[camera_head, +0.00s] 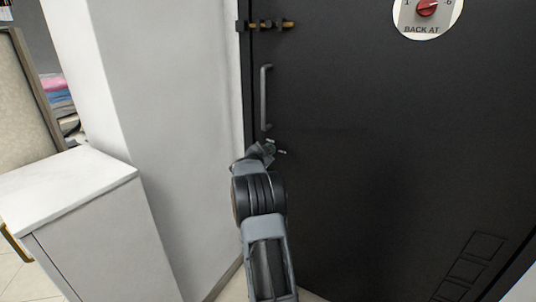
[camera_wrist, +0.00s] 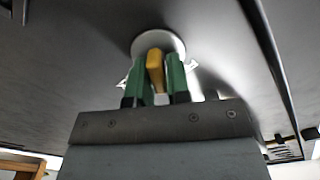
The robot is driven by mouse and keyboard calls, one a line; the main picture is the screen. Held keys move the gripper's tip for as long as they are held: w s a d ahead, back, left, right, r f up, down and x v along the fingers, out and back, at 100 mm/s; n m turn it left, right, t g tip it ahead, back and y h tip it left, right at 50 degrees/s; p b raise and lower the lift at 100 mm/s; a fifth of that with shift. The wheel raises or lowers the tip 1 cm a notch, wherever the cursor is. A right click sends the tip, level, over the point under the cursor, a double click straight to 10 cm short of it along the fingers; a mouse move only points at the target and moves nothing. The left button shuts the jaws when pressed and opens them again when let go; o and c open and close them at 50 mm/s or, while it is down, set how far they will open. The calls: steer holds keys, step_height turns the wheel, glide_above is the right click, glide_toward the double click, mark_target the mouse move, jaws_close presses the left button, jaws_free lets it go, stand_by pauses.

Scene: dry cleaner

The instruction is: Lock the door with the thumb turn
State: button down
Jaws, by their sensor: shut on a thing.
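The black door (camera_head: 400,170) fills the right of the head view and looks closed against its frame. In the wrist view a brass-coloured thumb turn (camera_wrist: 155,66) stands on a round silver plate (camera_wrist: 157,40) on the door (camera_wrist: 70,60). My gripper (camera_wrist: 157,78) has a green-padded finger on each side of the thumb turn and is shut on it. The thumb turn looks roughly upright in the wrist view. In the head view my gripper (camera_head: 272,151) is at the door's left edge, below the bar handle, and hides the thumb turn.
A vertical bar handle (camera_head: 265,97) is just above my gripper. A brass slide bolt (camera_head: 270,24) sits at the door's top left. A round "BACK AT" sign (camera_head: 428,14) hangs upper right. A white cabinet (camera_head: 80,215) stands left, beside a pale wall (camera_head: 165,100).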

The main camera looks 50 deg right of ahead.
steer(key=m+b, duration=0.1)
steer(key=m, duration=0.1)
steer(key=m+b, duration=0.1)
steer(key=m, duration=0.1)
steer(key=m+b, duration=0.2)
steer(key=shift+s+f, duration=0.15)
steer(key=shift+f, duration=0.25)
steer(key=shift+m+b, duration=1.35)
steer(key=shift+m, duration=1.15)
steer(key=c, duration=1.2)
jaws_free()
steer(key=p+v, duration=0.1)
steer(key=v, duration=1.2)
steer(key=shift+a+p, duration=0.3)
steer(key=shift+a, duration=0.1)
